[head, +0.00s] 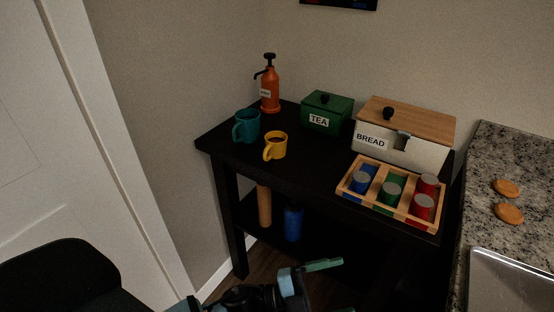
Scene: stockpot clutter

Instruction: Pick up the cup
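Two cups stand upright on the black table (318,172). The teal cup (248,125) is near the table's left end, with its handle facing left and forward. The yellow cup (276,146) stands just right of it and nearer the front edge, with its handle at its lower left. My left gripper (342,287) is low in front of the table, well below and apart from both cups. Its fingers are spread with nothing between them; the lower finger is partly cut off by the picture's bottom edge. My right gripper is not in view.
An orange pump bottle (270,90), a green tea box (327,112) and a bread box (403,135) stand behind. A wooden tray (348,190) holds several coloured cans. A blue bottle (293,223) is on the lower shelf. A granite counter (510,160) is at right, a black chair (65,275) at left.

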